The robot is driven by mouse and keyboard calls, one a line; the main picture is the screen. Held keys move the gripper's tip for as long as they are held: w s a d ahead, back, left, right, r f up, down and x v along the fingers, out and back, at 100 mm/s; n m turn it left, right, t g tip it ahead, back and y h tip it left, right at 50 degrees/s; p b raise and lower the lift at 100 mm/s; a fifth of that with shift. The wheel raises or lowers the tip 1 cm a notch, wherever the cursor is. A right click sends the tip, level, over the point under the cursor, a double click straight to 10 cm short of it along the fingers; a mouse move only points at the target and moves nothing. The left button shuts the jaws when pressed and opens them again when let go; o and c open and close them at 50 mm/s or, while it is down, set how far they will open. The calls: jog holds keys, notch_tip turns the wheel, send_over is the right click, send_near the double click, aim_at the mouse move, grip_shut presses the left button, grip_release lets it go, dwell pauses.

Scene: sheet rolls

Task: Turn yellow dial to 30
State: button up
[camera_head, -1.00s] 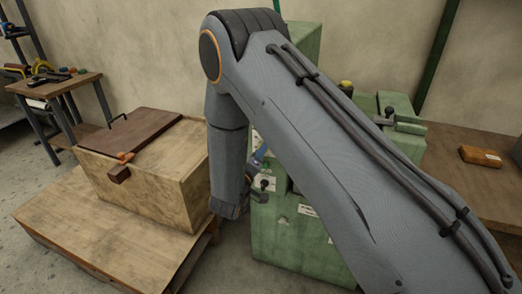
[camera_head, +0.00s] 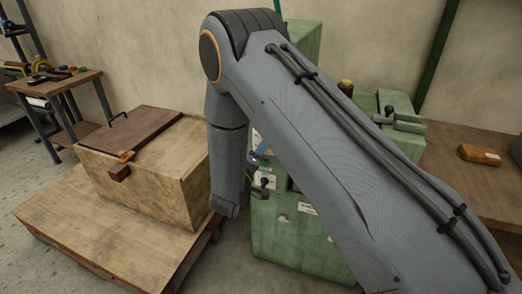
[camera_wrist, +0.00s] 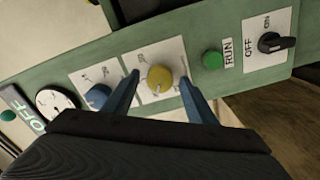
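The yellow dial (camera_wrist: 159,78) sits on a white scale plate on a green machine panel in the wrist view. The numbers on its plate are too small to read. My gripper (camera_wrist: 158,82) is open, with one blue finger on each side of the yellow dial and a gap between each finger and the dial. I cannot tell how far the fingertips are from the panel. In the head view my arm covers most of the machine (camera_head: 275,235) and the yellow dial is hidden.
A blue dial (camera_wrist: 97,97) is just left of my left finger. A green RUN button (camera_wrist: 212,59) and a black OFF/ON switch (camera_wrist: 274,42) are to the right. A round white gauge (camera_wrist: 55,102) is at the left. A wooden crate (camera_head: 150,190) stands left of my arm.

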jog(key=b, duration=0.2)
send_near(266, 150)
jog(key=shift+w+a+r, duration=0.35)
jog(key=shift+w+a, duration=0.25)
jog(key=shift+w, duration=0.1)
jog(key=shift+w, duration=0.1)
jog(key=w+d+m+g+y, duration=0.1)
jog(key=w+d+r+m+g+y, duration=0.1)
jog(key=d, duration=0.1)
jog(key=w+d+r+m+g+y, duration=0.1)
jog(key=w+y, duration=0.1)
jog(key=shift+d+r+g, duration=0.1)
jog(key=shift+d+g, duration=0.1)
jog(key=shift+g, duration=0.2)
jog(key=s+d+r+m+g, duration=0.1)
jog(key=s+d+g, duration=0.3)
jog(key=s, duration=0.5)
jog(key=s+d+r+m+g+y, duration=0.1)
jog(key=s+d+m+g, duration=0.2)
jog(key=s+d, duration=0.5)
jog(key=s+d+r+m+g+y, duration=0.1)
jog(key=s+d+g, duration=0.4)
jog(key=s, duration=0.7)
jog(key=shift+d+m+g, duration=0.4)
jog(key=shift+d, duration=0.5)
